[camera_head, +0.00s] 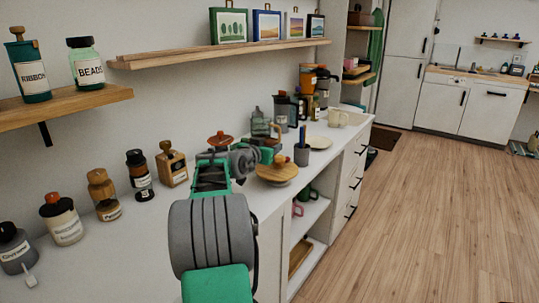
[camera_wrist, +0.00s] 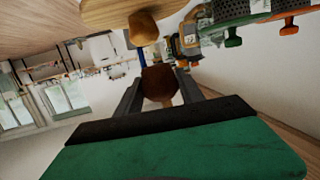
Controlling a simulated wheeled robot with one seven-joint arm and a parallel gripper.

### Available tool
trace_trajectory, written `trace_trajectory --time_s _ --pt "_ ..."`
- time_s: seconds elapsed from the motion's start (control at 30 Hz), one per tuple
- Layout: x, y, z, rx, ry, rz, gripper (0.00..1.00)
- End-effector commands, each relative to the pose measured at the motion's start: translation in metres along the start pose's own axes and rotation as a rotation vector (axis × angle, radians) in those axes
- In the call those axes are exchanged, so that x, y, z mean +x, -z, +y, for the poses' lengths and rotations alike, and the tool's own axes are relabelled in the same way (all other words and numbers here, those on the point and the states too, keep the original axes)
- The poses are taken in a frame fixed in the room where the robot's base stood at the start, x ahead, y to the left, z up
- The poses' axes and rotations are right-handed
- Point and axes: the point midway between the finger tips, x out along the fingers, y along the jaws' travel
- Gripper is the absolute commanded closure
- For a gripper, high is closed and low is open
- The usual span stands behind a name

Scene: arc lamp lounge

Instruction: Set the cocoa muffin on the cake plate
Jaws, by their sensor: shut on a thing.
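My gripper (camera_head: 276,143) reaches over the white counter. In the wrist view, its two dark fingers (camera_wrist: 159,88) are closed on a dark brown rounded thing, which looks like the cocoa muffin (camera_wrist: 158,80). In the head view the held muffin is mostly hidden by the arm. A round wooden plate (camera_head: 268,174) stands on the counter just below and in front of the gripper, with a small brown piece on it. It also shows in the wrist view (camera_wrist: 105,15). A flat pale plate (camera_head: 319,142) lies farther along. I cannot tell for certain which is the cake plate.
A grey pen cup (camera_head: 301,155) stands close right of the gripper. Jars, bottles and a coffee pot (camera_head: 284,110) crowd the back of the counter. Labelled jars (camera_head: 62,218) line the near left. A wooden shelf (camera_head: 220,53) hangs above. Mugs (camera_head: 309,194) sit below the counter.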

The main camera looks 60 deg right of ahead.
Motion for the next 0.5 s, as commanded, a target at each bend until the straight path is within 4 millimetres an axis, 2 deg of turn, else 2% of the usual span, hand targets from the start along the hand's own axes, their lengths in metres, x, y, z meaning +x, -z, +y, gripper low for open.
trace_trajectory --time_s 0.17,0.5 --pt "0.003 -0.007 0.003 0.001 -0.006 0.0 1.0" --pt "0.011 -0.049 0.002 0.0 -0.004 -0.001 1.0"
